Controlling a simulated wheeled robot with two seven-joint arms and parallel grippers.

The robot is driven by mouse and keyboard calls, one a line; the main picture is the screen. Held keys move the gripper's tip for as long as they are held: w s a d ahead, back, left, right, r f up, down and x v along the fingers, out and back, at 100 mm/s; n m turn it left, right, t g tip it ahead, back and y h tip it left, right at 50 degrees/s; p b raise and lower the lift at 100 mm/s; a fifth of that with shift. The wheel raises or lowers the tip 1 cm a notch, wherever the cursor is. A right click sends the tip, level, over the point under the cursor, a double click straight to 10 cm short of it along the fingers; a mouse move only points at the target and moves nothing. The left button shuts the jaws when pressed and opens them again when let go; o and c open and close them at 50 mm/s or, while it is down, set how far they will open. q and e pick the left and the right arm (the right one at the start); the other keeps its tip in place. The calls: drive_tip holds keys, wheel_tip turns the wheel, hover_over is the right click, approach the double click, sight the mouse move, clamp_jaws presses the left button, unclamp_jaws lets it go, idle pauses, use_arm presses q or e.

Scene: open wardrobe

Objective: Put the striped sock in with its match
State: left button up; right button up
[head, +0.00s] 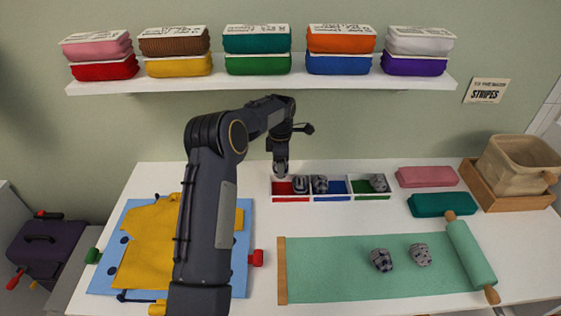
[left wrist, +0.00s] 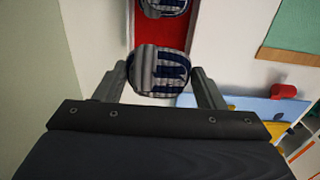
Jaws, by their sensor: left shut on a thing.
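My left gripper (head: 281,168) is shut on a rolled sock with navy and grey stripes (left wrist: 160,72). It is over the left end of the white divided tray (head: 331,198), at the red compartment (head: 281,188). Another striped sock (head: 300,184) lies in that red compartment; it also shows at the top of the left wrist view (left wrist: 163,6). A grey patterned sock (head: 319,184) lies at the left of the blue compartment (head: 337,188). Another grey sock (head: 378,182) lies in the green compartment (head: 361,188). My right gripper is out of view.
Two grey patterned socks (head: 382,260) lie on a green mat (head: 330,270) in front of the tray. A blue board with a yellow garment (head: 150,240) lies left. Folded cloths and a wooden-based basket (head: 515,165) stand right. A shelf (head: 260,83) of folded clothes hangs above.

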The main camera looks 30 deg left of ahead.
use_arm(q)
drive_tip(key=shift+f+b, duration=1.95)
drive_tip(key=shift+f, duration=1.75)
drive_tip(key=shift+f, duration=0.35)
drive_tip(key=o, duration=0.8)
drive_tip(key=c, duration=0.3)
drive_tip(key=shift+o, duration=0.4)
